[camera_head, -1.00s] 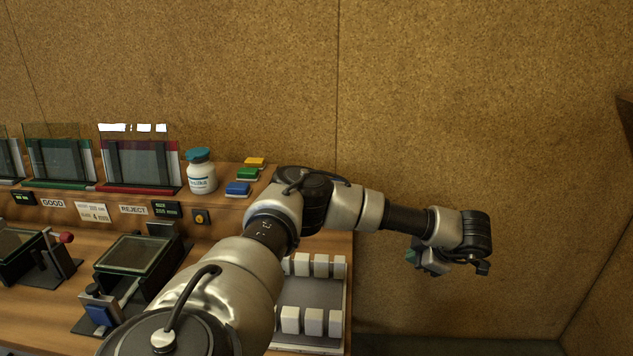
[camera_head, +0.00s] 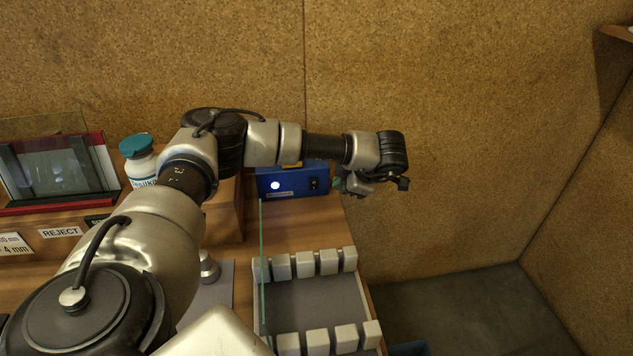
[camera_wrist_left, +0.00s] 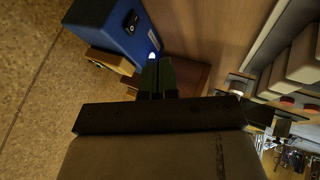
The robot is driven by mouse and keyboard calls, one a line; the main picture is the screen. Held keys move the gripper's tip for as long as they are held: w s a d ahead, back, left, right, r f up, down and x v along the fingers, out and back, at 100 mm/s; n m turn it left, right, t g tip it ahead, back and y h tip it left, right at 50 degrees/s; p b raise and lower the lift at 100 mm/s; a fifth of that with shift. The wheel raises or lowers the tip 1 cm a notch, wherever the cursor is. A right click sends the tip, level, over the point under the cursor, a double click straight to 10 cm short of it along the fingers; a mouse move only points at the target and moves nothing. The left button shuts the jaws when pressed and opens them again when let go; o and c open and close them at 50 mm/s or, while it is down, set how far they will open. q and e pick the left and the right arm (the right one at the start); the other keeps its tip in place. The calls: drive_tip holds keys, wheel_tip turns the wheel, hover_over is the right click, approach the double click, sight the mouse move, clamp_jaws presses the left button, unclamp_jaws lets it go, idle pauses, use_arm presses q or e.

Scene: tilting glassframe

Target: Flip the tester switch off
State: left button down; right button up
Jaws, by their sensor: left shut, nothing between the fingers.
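The tester is a blue box (camera_head: 278,184) at the back of the bench, with a lit round white lamp (camera_head: 275,185) and a black rocker switch (camera_head: 314,184) on its front. In the left wrist view the blue box (camera_wrist_left: 104,25) is at upper left, with the black switch (camera_wrist_left: 132,21) on its face. My left gripper (camera_head: 342,185) is just right of the box in the head view. Its fingers (camera_wrist_left: 158,77) are together and empty, and overlap the picture area just below the lamp. I cannot tell whether they touch the box. My right gripper is not in view.
A rack with white blocks (camera_head: 304,264) stands at the bench's right front, with a thin glass pane (camera_head: 262,260) upright at its left edge. A white bottle (camera_head: 140,165) and a red-framed glass holder (camera_head: 50,175) stand left. Cork wall (camera_head: 460,90) is behind.

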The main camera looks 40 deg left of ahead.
sight(314, 185)
use_arm(q)
drive_tip(key=p+x, duration=0.2)
drive_tip(key=x, duration=0.8)
drive_tip(key=shift+s+a, duration=0.1)
drive_tip(key=shift+a, duration=0.2)
drive_tip(key=shift+w+a+r+p, duration=0.2)
drive_tip(key=shift+w+a+p, duration=0.1)
drive_tip(key=shift+w+a, duration=1)
drive_tip(key=shift+a, duration=0.1)
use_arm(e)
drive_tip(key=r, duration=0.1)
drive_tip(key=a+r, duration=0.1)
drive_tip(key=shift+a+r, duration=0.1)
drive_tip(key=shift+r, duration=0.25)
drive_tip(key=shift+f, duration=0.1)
